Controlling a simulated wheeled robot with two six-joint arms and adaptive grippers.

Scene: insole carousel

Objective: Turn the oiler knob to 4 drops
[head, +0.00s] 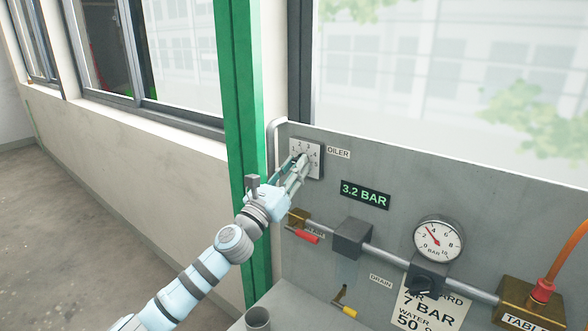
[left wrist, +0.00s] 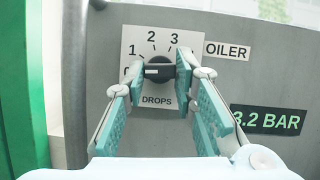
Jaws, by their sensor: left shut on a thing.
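The oiler knob (left wrist: 158,72) is a dark round knob with a bar grip, on a white square dial plate (left wrist: 137,38) marked DROPS. In the left wrist view the bar lies about level, its white mark at the left end, near the partly hidden 0. The 1, 2 and 3 show; the right finger covers the plate's right side. My left gripper (left wrist: 160,76) is shut on the knob, one finger at each end of the bar. In the head view the left gripper (head: 300,163) reaches the dial plate (head: 318,170) and mostly hides the knob. My right gripper is not in view.
The grey panel (head: 370,160) also carries a 3.2 BAR display (head: 365,195), a pressure gauge (head: 438,240), a red lever (head: 306,236) and a yellow lever (head: 345,306). A green post (head: 240,100) stands close left of the dial. A bent metal rail (head: 272,140) edges the panel.

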